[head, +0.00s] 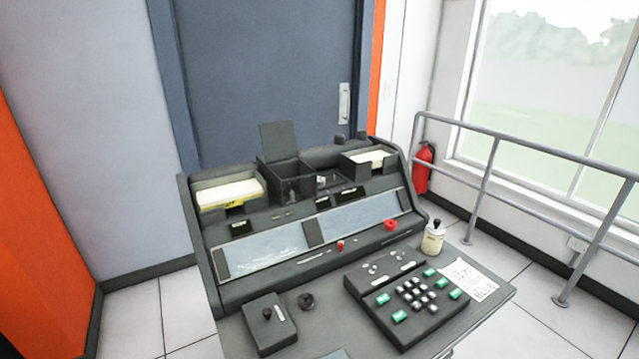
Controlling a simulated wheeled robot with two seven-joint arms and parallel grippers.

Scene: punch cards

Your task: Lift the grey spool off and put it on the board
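I cannot pick out the grey spool for certain. A small dark round piece (306,301) that could be it sits on the desk top, to the right of a small dark box with a lever (268,325). A flat grey edge (336,354) shows at the bottom of the picture, mostly cut off; I cannot tell whether it is the board. Neither of my grippers is in the head view.
A dark punch-card console (262,226) stands at the back of the desk, with card stacks (226,192) in its top trays. A keypad unit (408,302), a cream pot (433,240) and a paper note (466,279) occupy the right side. A railing (520,145) stands beyond.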

